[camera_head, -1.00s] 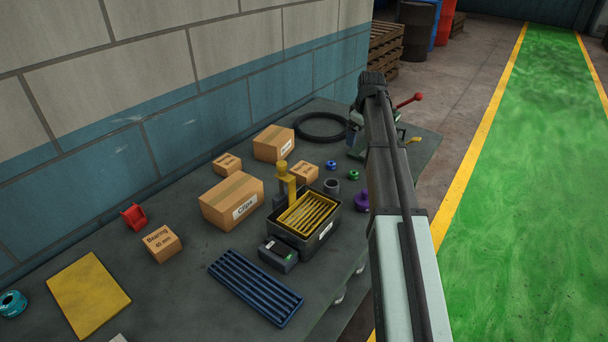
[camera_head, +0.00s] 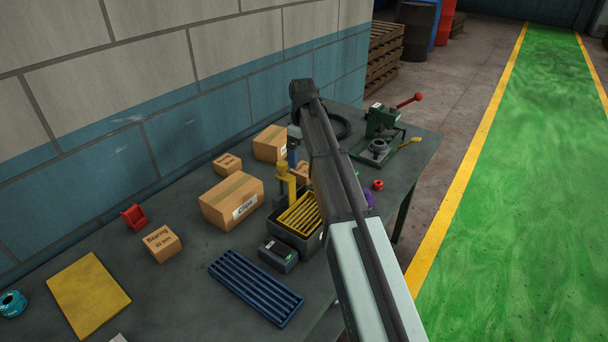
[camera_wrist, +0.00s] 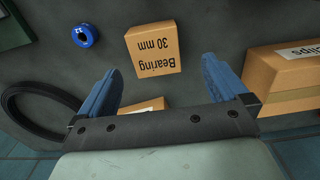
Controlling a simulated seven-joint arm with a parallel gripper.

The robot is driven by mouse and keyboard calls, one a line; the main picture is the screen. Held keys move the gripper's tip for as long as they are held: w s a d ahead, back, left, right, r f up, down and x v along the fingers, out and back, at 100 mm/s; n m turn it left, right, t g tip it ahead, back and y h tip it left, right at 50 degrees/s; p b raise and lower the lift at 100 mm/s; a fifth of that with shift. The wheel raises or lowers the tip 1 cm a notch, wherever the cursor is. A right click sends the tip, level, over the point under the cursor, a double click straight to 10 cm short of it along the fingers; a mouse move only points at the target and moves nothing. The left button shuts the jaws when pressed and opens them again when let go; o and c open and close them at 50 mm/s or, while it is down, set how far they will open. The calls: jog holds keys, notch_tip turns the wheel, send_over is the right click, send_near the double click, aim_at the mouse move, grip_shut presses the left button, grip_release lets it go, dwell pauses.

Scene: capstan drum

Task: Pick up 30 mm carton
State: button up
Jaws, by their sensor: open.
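The 30 mm carton (camera_wrist: 152,50) is a small tan box printed "Bearing 30 mm". In the wrist view it sits upper centre, just beyond the fingertips and between their lines. In the head view only a sliver of the carton (camera_head: 300,172) shows beside my arm. My gripper (camera_wrist: 162,72) has two blue fingers spread wide with nothing between them. In the head view a blue finger (camera_head: 297,154) shows under the wrist, above the table near the carton. The gap between fingers and carton cannot be measured.
The Clips box (camera_wrist: 285,75) stands close to the right finger in the wrist view. A blue ring (camera_wrist: 86,36) and a large black ring (camera_wrist: 30,95) lie left. The yellow post (camera_head: 283,183) and dark bin (camera_head: 284,234) stand near the carton. A green press (camera_head: 381,122) stands at the far end.

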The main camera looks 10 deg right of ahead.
aim_at(304, 168)
jog(key=shift+w+d+f, duration=0.1)
jog(key=shift+w+f, duration=0.05)
jog(key=shift+f, duration=1.9)
jog(key=shift+w+d+f, duration=0.1)
jog(key=shift+w+f, duration=0.05)
jog(key=shift+f, duration=1.85)
jog(key=shift+c, duration=0.4)
jog(key=c, duration=1)
jog(key=shift+o, duration=0.2)
